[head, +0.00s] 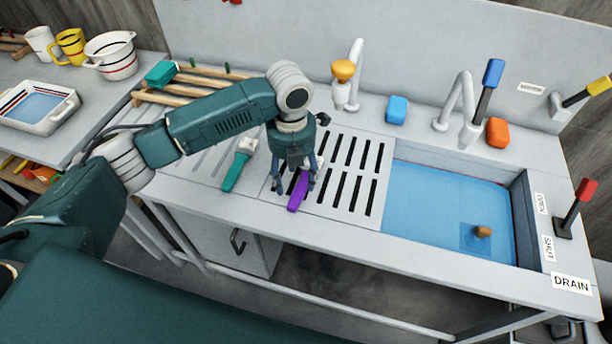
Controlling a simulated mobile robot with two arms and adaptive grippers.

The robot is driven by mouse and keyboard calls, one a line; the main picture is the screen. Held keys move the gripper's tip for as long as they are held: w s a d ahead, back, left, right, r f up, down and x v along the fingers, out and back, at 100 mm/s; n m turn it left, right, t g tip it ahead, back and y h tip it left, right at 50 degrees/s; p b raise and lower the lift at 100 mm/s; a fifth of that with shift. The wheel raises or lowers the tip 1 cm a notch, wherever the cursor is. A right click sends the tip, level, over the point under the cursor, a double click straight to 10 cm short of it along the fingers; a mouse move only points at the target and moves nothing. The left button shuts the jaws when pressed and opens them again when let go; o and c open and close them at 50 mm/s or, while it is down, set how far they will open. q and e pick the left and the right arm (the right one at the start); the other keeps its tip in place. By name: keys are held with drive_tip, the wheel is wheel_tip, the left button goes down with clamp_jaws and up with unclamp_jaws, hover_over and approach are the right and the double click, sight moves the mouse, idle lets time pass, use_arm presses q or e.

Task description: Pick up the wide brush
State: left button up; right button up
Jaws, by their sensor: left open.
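My left gripper (294,184) points down over the slotted drainboard, its fingers apart. A purple-handled tool (298,195) lies on the drainboard between and just in front of the fingers. The gripper hides much of it, and I cannot tell whether the fingers touch it. A teal-handled tool (236,171) with a pale head lies to the left of the gripper. Both look like brushes; I cannot tell from their partly hidden or small heads which is the wide one. My right gripper is not in view.
A basin of blue water (440,205) with a brown plug (483,232) lies to the right. Taps (455,105), a blue block (397,109) and an orange block (498,132) stand behind. A wooden rack (185,88) is at the back left. A red-handled drain lever (577,205) is at right.

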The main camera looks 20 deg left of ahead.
sight(296, 191)
use_arm(q)
drive_tip(key=f, duration=0.2)
drive_tip(key=f+p, duration=0.1)
drive_tip(key=f, duration=0.1)
drive_tip(key=shift+s+d+f, duration=0.1)
drive_tip(key=shift+s+d, duration=0.05)
drive_tip(key=shift+d, duration=0.05)
drive_tip(key=shift+f, duration=0.15)
drive_tip(key=shift+c, duration=0.5)
drive_tip(key=c, duration=1.1)
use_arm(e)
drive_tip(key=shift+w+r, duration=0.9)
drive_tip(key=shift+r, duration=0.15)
use_arm(q)
drive_tip(key=shift+c, duration=0.2)
